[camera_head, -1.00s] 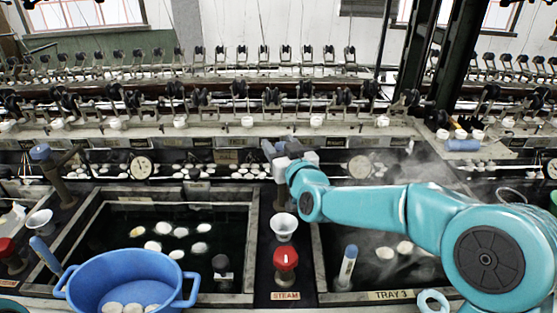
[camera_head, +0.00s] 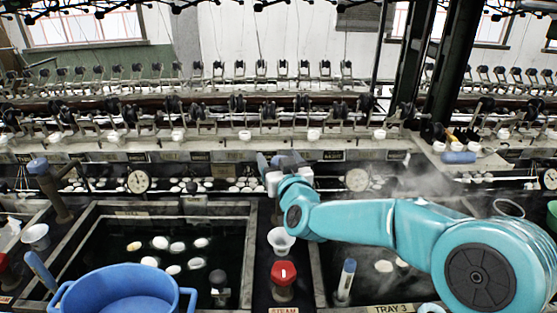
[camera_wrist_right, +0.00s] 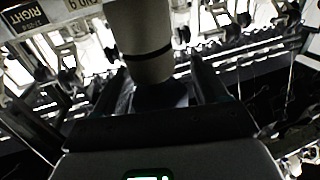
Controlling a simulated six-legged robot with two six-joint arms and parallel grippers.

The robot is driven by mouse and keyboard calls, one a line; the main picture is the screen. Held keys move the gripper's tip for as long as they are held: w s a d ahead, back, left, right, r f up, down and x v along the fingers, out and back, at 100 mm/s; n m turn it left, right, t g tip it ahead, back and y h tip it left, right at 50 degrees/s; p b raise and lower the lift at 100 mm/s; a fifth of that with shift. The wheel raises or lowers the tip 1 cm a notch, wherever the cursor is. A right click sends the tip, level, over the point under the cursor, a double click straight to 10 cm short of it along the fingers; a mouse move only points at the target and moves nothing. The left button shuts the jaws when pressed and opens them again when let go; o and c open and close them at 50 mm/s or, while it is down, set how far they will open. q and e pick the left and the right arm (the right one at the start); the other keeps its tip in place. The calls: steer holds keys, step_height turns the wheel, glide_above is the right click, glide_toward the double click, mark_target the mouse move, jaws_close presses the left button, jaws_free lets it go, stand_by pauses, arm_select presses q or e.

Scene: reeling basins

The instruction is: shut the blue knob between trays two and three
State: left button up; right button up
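The blue knob (camera_head: 290,160) between trays two and three is partly hidden behind my right gripper (camera_head: 276,164) in the head view, at the back of the strip between the two basins. In the right wrist view my right gripper (camera_wrist_right: 165,88) has its two fingers on either side of a dark bluish shape (camera_wrist_right: 160,96), which seems to be the knob. A pale grey cylinder (camera_wrist_right: 145,45) rises beyond it. The picture is too dark to tell whether the fingers touch the knob. My left gripper is not in view.
A red steam knob (camera_head: 284,272) and a white funnel cup (camera_head: 281,240) stand on the strip in front. Another blue knob (camera_head: 38,166) stands far left. A blue pot (camera_head: 122,292) is at the front left. Steam drifts over tray three (camera_head: 318,270).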

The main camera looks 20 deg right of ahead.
steer(key=s, duration=0.7)
steer(key=shift+s+a+b, duration=0.15)
steer(key=shift+s+b, duration=0.1)
steer(key=shift+b, duration=0.2)
